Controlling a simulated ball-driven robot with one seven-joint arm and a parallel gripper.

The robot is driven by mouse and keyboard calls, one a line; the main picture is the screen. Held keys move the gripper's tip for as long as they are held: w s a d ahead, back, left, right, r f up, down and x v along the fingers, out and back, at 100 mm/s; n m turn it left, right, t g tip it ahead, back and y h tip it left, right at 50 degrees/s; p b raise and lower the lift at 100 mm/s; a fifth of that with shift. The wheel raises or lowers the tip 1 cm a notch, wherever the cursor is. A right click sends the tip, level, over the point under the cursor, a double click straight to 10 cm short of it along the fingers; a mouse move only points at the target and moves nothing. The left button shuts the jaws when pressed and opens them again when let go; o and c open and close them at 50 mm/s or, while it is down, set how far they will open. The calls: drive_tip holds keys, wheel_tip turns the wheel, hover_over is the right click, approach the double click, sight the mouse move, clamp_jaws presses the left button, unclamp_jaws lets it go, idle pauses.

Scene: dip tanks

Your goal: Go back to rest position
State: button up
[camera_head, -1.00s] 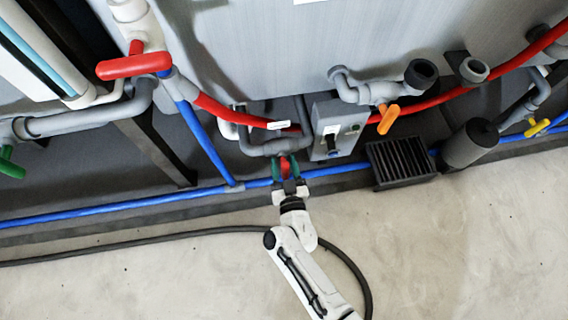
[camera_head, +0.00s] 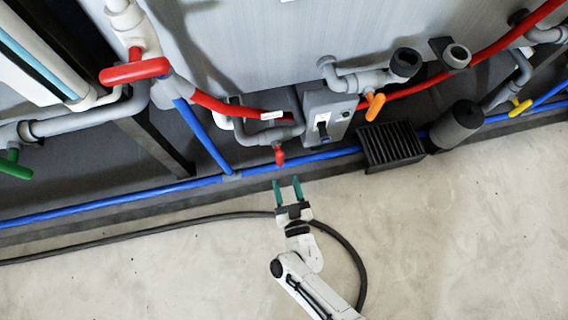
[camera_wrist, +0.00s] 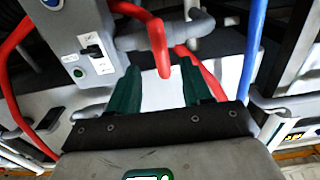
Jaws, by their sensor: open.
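My gripper (camera_head: 288,188) is open and empty, its two green fingers apart and pointing at the pipework. It hangs over the concrete floor, just short of the blue pipe in the head view. A small red valve handle (camera_head: 279,156) on the grey pipe lies ahead of the fingertips, clear of them. In the wrist view the red handle (camera_wrist: 160,50) shows beyond and between the green fingers (camera_wrist: 165,88), and nothing is held.
A grey switch box (camera_head: 328,118) and a black grille (camera_head: 392,145) are to the right. A blue pipe (camera_head: 110,197) runs along the tank base. A dark hose (camera_head: 150,238) lies on the floor (camera_head: 450,240), which is otherwise open.

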drive_tip(key=shift+s, duration=0.2)
idle(0.5)
drive_tip(key=s+d+r+n+g+h, duration=0.1)
drive_tip(key=d+r+g, duration=0.2)
drive_tip(key=d+g, duration=0.35)
drive_tip(key=s+d+r+g, duration=0.25)
drive_tip(key=d+g, duration=0.25)
drive_tip(key=d, duration=0.3)
drive_tip(key=s+d+r+m+g+h, duration=0.45)
drive_tip(key=s+d+r, duration=0.25)
drive_tip(key=s+d, duration=0.6)
wheel_tip(320, 180, up, 33)
drive_tip(key=p, duration=3.2)
drive_tip(key=shift+d, duration=0.2)
